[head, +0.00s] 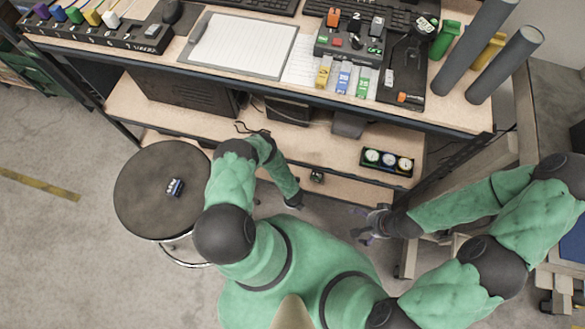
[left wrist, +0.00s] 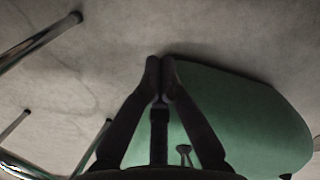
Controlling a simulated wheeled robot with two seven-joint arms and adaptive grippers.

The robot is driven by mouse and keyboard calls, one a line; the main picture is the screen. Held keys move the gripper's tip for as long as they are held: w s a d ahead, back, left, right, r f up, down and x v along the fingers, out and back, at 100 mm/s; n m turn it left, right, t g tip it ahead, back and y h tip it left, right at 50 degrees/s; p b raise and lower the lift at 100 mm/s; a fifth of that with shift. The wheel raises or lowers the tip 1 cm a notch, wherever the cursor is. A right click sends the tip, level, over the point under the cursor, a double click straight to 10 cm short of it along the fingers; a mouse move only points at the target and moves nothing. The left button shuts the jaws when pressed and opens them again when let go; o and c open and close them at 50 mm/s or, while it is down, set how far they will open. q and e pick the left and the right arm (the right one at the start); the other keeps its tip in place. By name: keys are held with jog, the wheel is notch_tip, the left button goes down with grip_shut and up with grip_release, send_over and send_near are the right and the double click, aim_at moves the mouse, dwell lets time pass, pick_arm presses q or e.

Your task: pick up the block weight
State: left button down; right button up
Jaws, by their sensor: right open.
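I cannot tell for certain which thing is the block weight. A small dark blue and white item (head: 175,187) sits on the round dark stool (head: 140,205) at the left in the head view. My left gripper (head: 295,203) hangs low in front of the bench, right of the stool. In the left wrist view its fingertips (left wrist: 161,66) are together, with nothing visible between them. My right gripper (head: 364,226) is open and looks empty, low in front of the bench, apart from everything there.
The bench top (head: 300,92) holds a clipboard (head: 240,45), a lever panel (head: 95,25), yellow, blue and green tagged pieces (head: 343,78), and two grey tubes (head: 503,66). A gauge box (head: 386,162) stands on the lower shelf (head: 330,187). Open floor (head: 60,250) lies at left.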

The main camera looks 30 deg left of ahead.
pick_arm(q)
jog(key=w+a+f+m+t+b, duration=0.1)
jog(key=w+a+f+b, duration=0.3)
jog(key=w+f+b, duration=0.3)
notch_tip(320, 180, down, 2)
jog(key=shift+w+a+f+m, duration=0.2)
jog(key=shift+w+m, duration=0.2)
jog(key=shift+w, duration=0.15)
pick_arm(e)
notch_tip(320, 180, down, 7)
jog(key=shift+w+a, duration=0.15)
jog(key=shift+w, duration=0.2)
jog(key=shift+r, duration=0.1)
pick_arm(q)
jog(key=shift+w+a, duration=0.3)
jog(key=shift+w, duration=0.2)
jog(key=shift+w+a, duration=0.25)
jog(key=shift+w, duration=0.2)
pick_arm(e)
jog(key=shift+w+a, duration=0.3)
jog(key=shift+w, duration=0.1)
